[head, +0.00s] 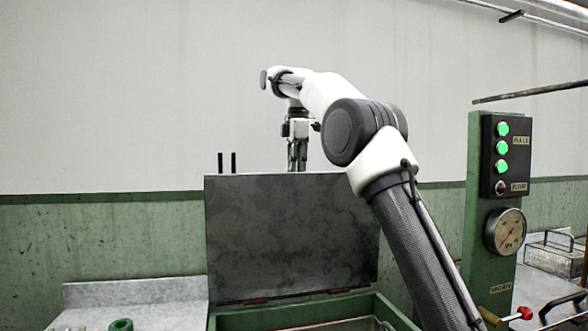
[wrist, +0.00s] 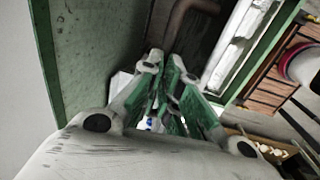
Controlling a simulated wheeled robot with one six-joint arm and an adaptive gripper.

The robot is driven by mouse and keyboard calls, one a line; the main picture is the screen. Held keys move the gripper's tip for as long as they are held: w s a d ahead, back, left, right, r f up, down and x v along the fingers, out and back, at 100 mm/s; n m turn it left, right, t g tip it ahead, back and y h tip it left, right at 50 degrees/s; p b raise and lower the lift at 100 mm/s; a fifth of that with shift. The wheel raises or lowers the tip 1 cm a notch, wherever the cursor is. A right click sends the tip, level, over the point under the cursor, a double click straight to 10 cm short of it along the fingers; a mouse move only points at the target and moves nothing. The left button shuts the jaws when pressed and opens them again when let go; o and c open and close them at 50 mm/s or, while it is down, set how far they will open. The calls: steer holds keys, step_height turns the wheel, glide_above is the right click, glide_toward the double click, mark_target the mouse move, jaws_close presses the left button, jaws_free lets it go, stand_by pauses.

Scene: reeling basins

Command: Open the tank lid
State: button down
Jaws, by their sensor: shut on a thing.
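The tank lid (head: 290,235) is a dark grey, mottled plate. In the head view it stands raised and nearly upright at the back of the green tank (head: 385,308), with hinges along its lower edge. My gripper (head: 297,163) is at the lid's top edge, with its fingertips partly hidden behind that edge. In the wrist view my gripper's fingers (wrist: 165,66), with green pads, are close together. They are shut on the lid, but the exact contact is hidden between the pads.
A green post (head: 480,180) with lit green buttons and a gauge (head: 504,231) stands right of the tank. A wire basket (head: 553,256) sits further right. A grey counter (head: 140,295) with a green ring (head: 121,325) is at left. The wall is behind.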

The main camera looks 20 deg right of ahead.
steer(key=shift+w+f+g, duration=0.2)
steer(key=shift+w+f, duration=0.3)
steer(key=shift+f, duration=0.2)
steer(key=shift+w+f+g, duration=0.2)
steer(key=shift+w+f, duration=0.3)
steer(key=shift+f, duration=0.15)
steer(key=c, duration=1.5)
jaws_free()
steer(key=shift+w+f, duration=0.25)
steer(key=shift+w, duration=0.05)
steer(key=shift+r, duration=0.25)
steer(key=shift+s+r, duration=0.1)
steer(key=shift+s, duration=0.05)
